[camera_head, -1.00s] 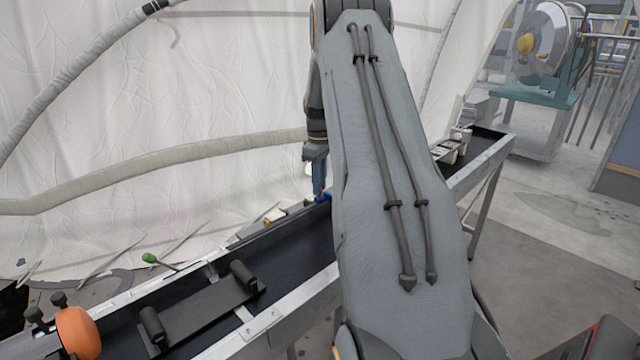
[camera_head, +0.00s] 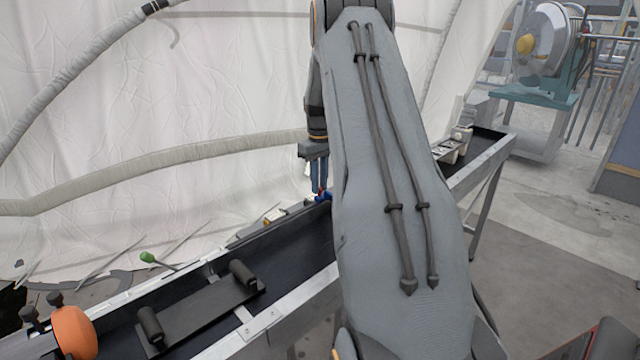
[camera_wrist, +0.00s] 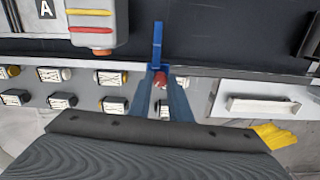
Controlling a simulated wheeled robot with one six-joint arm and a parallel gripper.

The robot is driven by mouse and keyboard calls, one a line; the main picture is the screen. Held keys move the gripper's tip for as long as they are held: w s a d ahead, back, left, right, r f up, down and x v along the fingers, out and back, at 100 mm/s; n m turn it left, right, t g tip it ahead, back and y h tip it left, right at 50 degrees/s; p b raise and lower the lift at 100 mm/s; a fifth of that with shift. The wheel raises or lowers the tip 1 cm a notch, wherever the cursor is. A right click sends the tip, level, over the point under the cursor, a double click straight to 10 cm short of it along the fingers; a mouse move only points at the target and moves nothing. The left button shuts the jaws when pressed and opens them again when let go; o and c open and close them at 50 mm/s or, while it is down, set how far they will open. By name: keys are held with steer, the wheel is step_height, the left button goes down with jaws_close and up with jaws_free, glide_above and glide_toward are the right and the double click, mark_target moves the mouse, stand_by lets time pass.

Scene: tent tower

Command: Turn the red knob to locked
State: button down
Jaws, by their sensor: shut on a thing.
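The red knob (camera_wrist: 161,80) shows in the wrist view between the tips of my gripper (camera_wrist: 160,88), on the near edge of the dark trough. A blue lever-like part (camera_wrist: 158,45) stands out from it toward the trough. My two blue-grey fingers are shut on the knob. In the head view my gripper (camera_head: 319,190) points down at the trough's far rim, with a small bit of blue and red at its tips. My own arm hides much of the area to the right of it.
Several small labelled switches (camera_wrist: 54,75) line the panel beside the knob. A grey box with red and yellow bars (camera_wrist: 92,25) stands left of it, and a drawer-like handle (camera_wrist: 262,105) lies right. A green-tipped lever (camera_head: 148,257) and an orange roller (camera_head: 75,332) are farther left.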

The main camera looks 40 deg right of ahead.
mark_target(320, 188)
steer(key=c, duration=1.6)
jaws_free()
steer(key=shift+c, duration=0.2)
steer(key=shift+r, duration=0.15)
steer(key=shift+r+b, duration=1.1)
steer(key=shift+r, duration=2.75)
